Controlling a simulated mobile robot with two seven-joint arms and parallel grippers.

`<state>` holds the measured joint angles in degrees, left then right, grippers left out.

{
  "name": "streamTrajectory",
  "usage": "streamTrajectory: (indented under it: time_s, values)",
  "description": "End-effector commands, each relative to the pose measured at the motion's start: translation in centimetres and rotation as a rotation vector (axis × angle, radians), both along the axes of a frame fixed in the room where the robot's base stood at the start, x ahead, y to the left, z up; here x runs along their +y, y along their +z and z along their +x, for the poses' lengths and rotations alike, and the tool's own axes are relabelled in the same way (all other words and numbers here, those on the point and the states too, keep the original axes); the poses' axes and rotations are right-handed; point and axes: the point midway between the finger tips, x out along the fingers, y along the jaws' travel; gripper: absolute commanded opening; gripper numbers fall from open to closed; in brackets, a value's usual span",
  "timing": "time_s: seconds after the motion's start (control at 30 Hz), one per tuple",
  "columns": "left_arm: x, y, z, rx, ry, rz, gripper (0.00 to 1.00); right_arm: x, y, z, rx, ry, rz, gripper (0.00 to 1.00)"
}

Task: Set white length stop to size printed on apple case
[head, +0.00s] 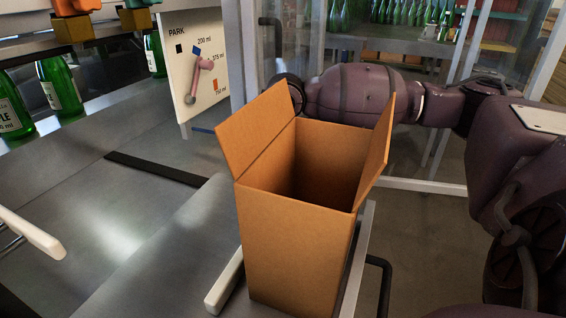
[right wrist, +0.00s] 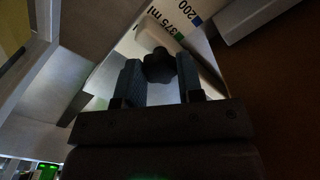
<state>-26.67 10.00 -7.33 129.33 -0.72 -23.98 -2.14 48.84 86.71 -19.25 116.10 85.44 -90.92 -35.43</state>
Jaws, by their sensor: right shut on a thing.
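In the right wrist view my right gripper (right wrist: 160,75) is shut on a black knob (right wrist: 158,66). The white length stop (right wrist: 180,45) is a pale bar by the knob. It lies beside a white scale (right wrist: 172,12) printed 375 ml with a green mark and 200 with a blue mark. The stop is close to the green mark; the exact alignment is hard to read. In the head view an open brown cardboard case (head: 290,245) stands upright in front, with no apple print visible on its shown faces. It hides my right gripper. My left gripper is out of view.
A white panel (head: 182,60) marked PARK, 200 ml, 375 ml and 750 ml carries a pink lever (head: 200,78). Green bottles (head: 62,88) stand at left. White bars lie at the left edge (head: 30,232) and beside the case (head: 225,282). The steel surface (head: 120,225) left of the case is mostly clear.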

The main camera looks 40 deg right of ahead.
Motion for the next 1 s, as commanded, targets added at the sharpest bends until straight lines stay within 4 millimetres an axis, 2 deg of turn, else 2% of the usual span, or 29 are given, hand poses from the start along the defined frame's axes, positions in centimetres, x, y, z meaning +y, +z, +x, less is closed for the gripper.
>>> streamTrajectory:
  time_s: [0.03, 0.2, 0.4, 0.43, 0.6, 0.87, 1.0]
  values:
    - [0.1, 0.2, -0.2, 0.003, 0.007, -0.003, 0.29, -0.1, 0.5, -0.3, -0.003, 0.000, 0.000, 0.00]
    - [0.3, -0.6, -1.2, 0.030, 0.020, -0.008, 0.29, -0.2, 0.0, -0.6, 0.002, 0.000, -0.001, 0.00]
    - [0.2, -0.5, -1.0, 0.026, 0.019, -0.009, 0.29, -0.2, -0.1, -0.5, 0.003, 0.000, 0.000, 0.00]
    - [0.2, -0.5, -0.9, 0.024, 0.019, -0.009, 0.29, -0.2, -0.1, -0.5, 0.003, 0.000, 0.000, 0.36]
    - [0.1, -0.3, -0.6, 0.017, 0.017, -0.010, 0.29, -0.2, -0.1, -0.5, 0.002, 0.000, -0.001, 0.60]
    - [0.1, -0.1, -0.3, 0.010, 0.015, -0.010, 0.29, -0.2, 0.0, -0.5, 0.001, 0.000, 0.000, 0.60]
    - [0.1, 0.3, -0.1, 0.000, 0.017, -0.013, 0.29, -0.2, 1.0, -0.4, -0.003, 0.000, 0.001, 0.60]
